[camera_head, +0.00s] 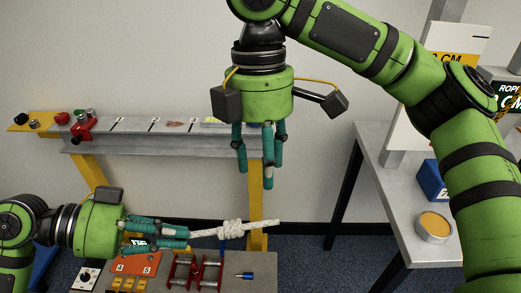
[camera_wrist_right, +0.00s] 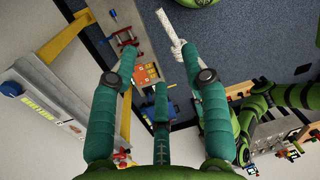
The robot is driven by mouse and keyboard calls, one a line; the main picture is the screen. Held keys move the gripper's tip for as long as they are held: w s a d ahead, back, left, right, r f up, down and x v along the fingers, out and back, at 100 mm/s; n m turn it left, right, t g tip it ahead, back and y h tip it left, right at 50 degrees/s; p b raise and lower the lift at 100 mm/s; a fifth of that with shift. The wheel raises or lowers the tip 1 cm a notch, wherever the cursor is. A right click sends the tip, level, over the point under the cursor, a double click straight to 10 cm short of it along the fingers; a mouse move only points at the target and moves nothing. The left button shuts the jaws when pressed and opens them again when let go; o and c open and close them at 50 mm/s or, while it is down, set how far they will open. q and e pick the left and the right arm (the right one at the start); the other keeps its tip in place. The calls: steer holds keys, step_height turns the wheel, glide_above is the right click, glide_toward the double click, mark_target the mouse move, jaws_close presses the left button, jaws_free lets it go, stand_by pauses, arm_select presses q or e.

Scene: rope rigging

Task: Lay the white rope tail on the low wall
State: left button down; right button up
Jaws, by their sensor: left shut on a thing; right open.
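The white rope (camera_head: 262,225) has a thick knot (camera_head: 232,229) and a short tail reaching right from my left gripper (camera_head: 185,236). My left gripper is shut on the rope, low at the left above the bench. The rope also shows in the right wrist view (camera_wrist_right: 168,27), past the fingers. My right gripper (camera_head: 258,165) points down, open and empty, above the rope. It hides part of the right end of a long grey beam (camera_head: 160,143) on yellow legs, the low wall-like thing here. No rope lies on the visible part of the beam.
A bench (camera_head: 255,262) with red fittings (camera_head: 205,271) and an orange plate (camera_head: 135,263) stands below the rope. A grey table (camera_head: 385,180) with a blue box (camera_head: 432,181) and a round tin (camera_head: 434,228) is at the right. Red clamp parts (camera_head: 82,130) sit at the beam's left end.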

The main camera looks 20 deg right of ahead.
mark_target(233, 228)
step_height(233, 228, down, 11)
steer(key=s, duration=0.1)
steer(key=shift+s, duration=0.25)
steer(key=shift+r, duration=0.1)
jaws_close()
arm_select(q)
steer(key=c, duration=1.2)
jaws_free()
